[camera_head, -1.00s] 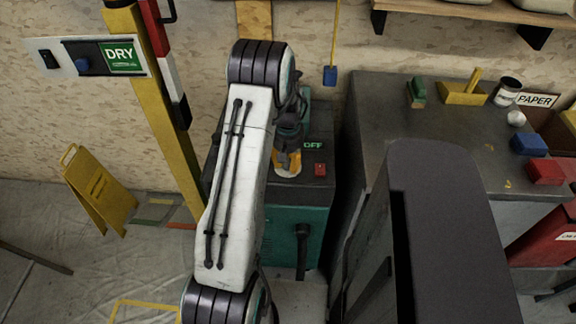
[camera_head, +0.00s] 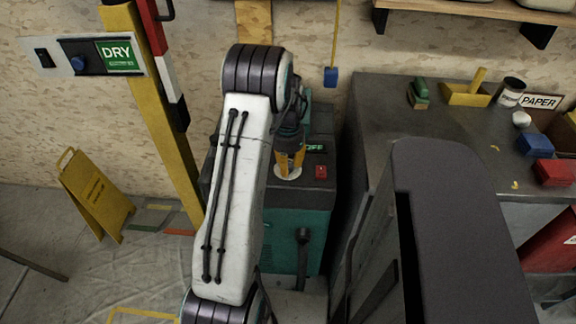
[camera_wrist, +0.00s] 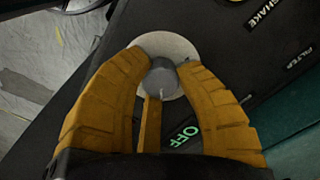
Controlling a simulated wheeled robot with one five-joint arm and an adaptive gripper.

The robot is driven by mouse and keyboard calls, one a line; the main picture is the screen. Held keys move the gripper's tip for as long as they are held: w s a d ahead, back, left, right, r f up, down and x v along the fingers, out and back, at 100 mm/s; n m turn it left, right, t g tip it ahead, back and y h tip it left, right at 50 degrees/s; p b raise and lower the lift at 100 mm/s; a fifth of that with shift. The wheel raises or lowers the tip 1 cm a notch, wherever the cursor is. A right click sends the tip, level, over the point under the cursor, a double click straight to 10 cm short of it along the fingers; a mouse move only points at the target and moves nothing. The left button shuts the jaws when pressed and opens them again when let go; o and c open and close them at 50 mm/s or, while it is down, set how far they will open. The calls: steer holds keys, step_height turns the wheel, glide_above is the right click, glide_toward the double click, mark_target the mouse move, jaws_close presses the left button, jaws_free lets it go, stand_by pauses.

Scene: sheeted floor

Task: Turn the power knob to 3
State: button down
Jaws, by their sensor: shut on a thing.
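The power knob (camera_wrist: 161,80) is a small grey round knob on a pale disc (camera_wrist: 172,47), on the dark top of a green machine (camera_head: 297,240). My gripper (camera_wrist: 162,72) has its yellow fingers around the knob, touching it from both sides in the wrist view. In the head view my gripper (camera_head: 289,162) points down onto the pale disc, and the knob is hidden there. A green lit OFF display (camera_wrist: 184,135) shows beside the disc. I cannot make out scale numbers around the knob.
A red switch (camera_head: 321,172) sits on the machine top near the gripper. SHAKE (camera_wrist: 265,14) and FILTER (camera_wrist: 299,58) labels are close by. A grey bench (camera_head: 385,115) stands to the right, and a yellow post (camera_head: 160,120) to the left.

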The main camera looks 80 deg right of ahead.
steer(key=shift+a+f+m, duration=0.2)
steer(key=shift+a+m, duration=0.05)
steer(key=shift+m, duration=0.35)
steer(key=shift+w, duration=0.1)
steer(key=c, duration=0.9)
jaws_free()
steer(key=shift+d+r, duration=0.1)
steer(key=shift+o, duration=0.2)
steer(key=shift+r, duration=0.1)
steer(key=shift+d+r, duration=0.15)
steer(key=shift+r, duration=0.35)
step_height(320, 180, up, 11)
